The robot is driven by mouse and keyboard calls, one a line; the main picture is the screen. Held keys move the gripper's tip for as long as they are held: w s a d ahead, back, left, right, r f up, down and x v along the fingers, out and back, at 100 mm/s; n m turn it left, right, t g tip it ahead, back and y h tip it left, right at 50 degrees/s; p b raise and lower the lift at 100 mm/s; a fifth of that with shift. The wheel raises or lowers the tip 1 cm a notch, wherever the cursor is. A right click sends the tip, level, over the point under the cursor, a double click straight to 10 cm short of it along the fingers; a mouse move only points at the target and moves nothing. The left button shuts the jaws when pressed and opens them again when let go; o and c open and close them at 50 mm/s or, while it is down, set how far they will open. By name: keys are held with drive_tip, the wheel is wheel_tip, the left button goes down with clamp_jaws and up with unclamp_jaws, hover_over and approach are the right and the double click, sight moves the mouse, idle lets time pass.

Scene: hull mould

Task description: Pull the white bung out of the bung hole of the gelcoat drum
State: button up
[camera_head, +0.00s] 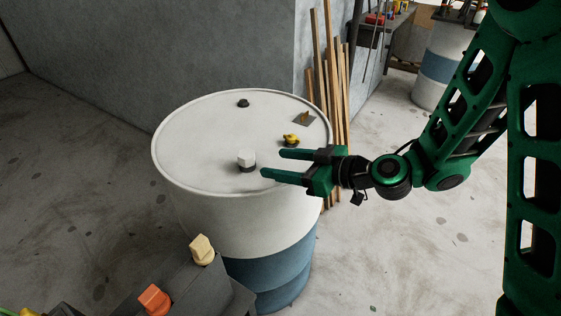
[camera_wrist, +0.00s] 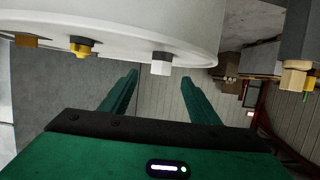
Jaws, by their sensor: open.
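The white bung (camera_head: 246,158) stands upright in a dark ring on the lid of the gelcoat drum (camera_head: 190,130). The drum is white above and blue below. My gripper (camera_head: 273,163) is open and empty, coming in from the right over the lid. Its two green fingers point left, with the tips a little short of the bung. The wrist view is upside down. There the bung (camera_wrist: 160,64) shows beyond the fingertips, in line with the gap between them (camera_wrist: 160,77). I see no contact with the bung.
Wooden strips (camera_head: 333,80) lean behind the drum. A grey stand in front bears a cream block (camera_head: 202,249) and an orange block (camera_head: 154,298). The lid's left side is bare.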

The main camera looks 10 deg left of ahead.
sight(254, 158)
drive_tip(key=shift+w+a, duration=0.1)
drive_tip(key=shift+a, duration=0.45)
drive_tip(key=x, duration=1)
drive_tip(key=shift+a, duration=0.1)
drive_tip(key=shift+c, duration=0.4)
drive_tip(key=shift+r, duration=0.15)
drive_tip(key=c, duration=1.1)
